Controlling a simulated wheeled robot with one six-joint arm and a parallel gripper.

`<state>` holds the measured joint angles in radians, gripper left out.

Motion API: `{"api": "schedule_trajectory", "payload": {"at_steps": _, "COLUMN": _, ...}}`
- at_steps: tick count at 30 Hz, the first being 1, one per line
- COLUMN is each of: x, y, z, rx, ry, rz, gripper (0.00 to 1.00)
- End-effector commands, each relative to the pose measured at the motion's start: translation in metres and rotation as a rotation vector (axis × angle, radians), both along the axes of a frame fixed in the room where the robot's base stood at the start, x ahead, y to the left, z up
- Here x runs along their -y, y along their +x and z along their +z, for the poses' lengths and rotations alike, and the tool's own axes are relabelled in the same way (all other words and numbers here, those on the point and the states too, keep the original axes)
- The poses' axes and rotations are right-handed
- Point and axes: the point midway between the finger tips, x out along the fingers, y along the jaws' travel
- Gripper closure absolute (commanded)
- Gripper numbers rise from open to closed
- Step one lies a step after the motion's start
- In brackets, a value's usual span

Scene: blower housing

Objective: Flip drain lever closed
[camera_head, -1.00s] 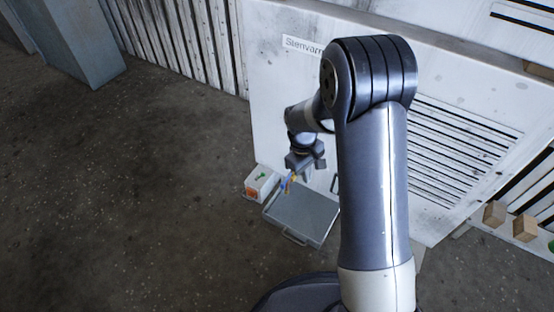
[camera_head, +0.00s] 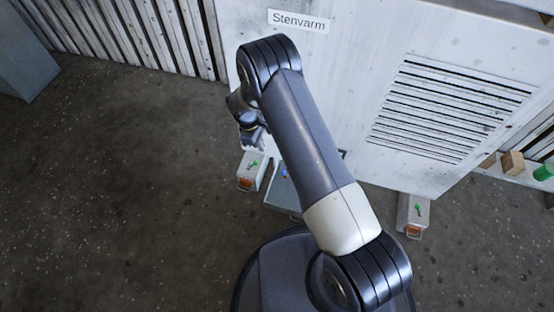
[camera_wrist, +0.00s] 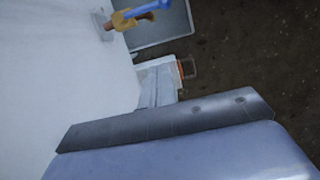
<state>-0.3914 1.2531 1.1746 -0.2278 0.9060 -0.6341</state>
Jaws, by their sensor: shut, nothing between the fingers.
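The drain valve has a brass body (camera_wrist: 124,19) on the white housing wall, at the top of the wrist view. Its blue lever (camera_wrist: 147,8) sticks out from the brass to the upper right, over the grey tray. In the head view only a small blue spot of the lever (camera_head: 283,173) shows beside my arm; the brass is not clear there. My gripper (camera_head: 256,145) is above the white box at the tray's left. Its shut, empty fingers show in the wrist view (camera_wrist: 158,84), apart from the lever.
The grey tray (camera_head: 279,193) lies on the floor under the valve, partly hidden by my arm. The white housing (camera_head: 350,60) rises behind. Floor at left is clear.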

Motion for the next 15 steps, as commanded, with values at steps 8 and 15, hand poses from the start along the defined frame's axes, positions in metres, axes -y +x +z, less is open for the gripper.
{"api": "schedule_trajectory", "payload": {"at_steps": 8, "x": 0.003, "y": -0.002, "z": -0.013, "rx": -0.002, "ry": -0.001, "rz": -0.002, "gripper": 1.0}}
{"api": "schedule_trajectory", "payload": {"at_steps": 15, "x": 0.015, "y": -0.006, "z": -0.06, "rx": -0.003, "ry": -0.001, "rz": -0.004, "gripper": 1.0}}
